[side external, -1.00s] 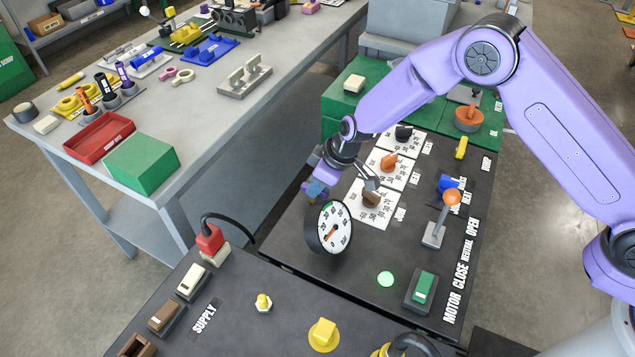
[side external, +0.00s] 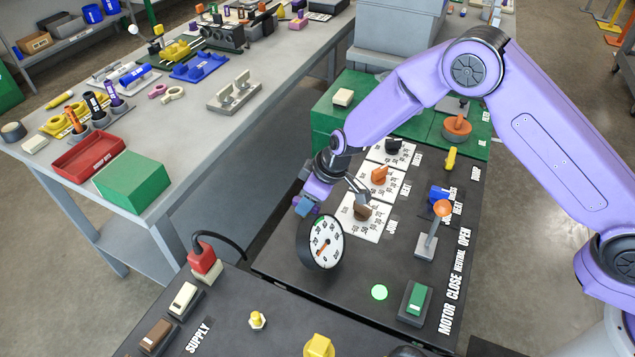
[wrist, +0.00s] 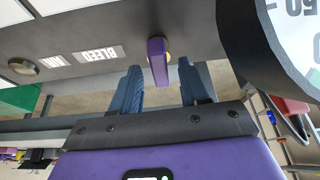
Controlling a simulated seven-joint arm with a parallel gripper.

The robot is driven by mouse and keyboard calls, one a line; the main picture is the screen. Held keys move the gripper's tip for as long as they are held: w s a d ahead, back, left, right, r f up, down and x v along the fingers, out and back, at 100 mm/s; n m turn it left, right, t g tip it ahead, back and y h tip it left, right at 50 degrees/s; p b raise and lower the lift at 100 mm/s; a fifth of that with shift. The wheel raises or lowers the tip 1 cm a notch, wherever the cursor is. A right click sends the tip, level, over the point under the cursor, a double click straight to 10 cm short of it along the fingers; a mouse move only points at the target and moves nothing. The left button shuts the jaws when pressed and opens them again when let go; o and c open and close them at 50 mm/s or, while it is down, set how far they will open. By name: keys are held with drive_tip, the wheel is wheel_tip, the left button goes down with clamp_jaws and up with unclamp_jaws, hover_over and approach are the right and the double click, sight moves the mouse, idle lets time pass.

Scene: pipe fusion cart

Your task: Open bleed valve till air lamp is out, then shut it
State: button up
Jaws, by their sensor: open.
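The bleed valve's purple handle (wrist: 158,60) shows in the wrist view beside the white BLEED label (wrist: 98,54). My gripper (wrist: 160,84) is open, its two blue fingers apart on either side of the handle's near end. I cannot tell whether they touch it. In the side view my gripper (side external: 306,204) is at the panel's left edge, behind the gauge, and the handle cannot be made out there. A round, dull olive lamp (wrist: 22,67) sits near a smaller label (wrist: 54,61) too blurred to read; it may be the air lamp and looks unlit.
A white-faced gauge (side external: 322,243) stands close beside my gripper; its edge also fills the right of the wrist view (wrist: 290,35). Knobs, a lever (side external: 430,230) and a lit green lamp (side external: 379,292) are on the panel. A gap separates it from the grey bench (side external: 205,130).

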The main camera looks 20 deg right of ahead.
drive_tip(key=v, duration=1.7)
drive_tip(key=shift+s, duration=0.15)
drive_tip(key=shift+d, duration=0.1)
drive_tip(key=s+d+r+n+g+h, duration=0.1)
drive_tip(key=s+d+r, duration=0.1)
drive_tip(key=s+d, duration=1.1)
drive_tip(key=s+d+r+n+g+h, duration=0.1)
drive_tip(key=s+d+r+h, duration=0.1)
drive_tip(key=s+d, duration=1.1)
drive_tip(key=s+r, duration=0.1)
drive_tip(key=s, duration=0.4)
drive_tip(key=shift+s+n+g, duration=0.15)
drive_tip(key=shift+n+g, duration=0.15)
drive_tip(key=shift+n, duration=0.1)
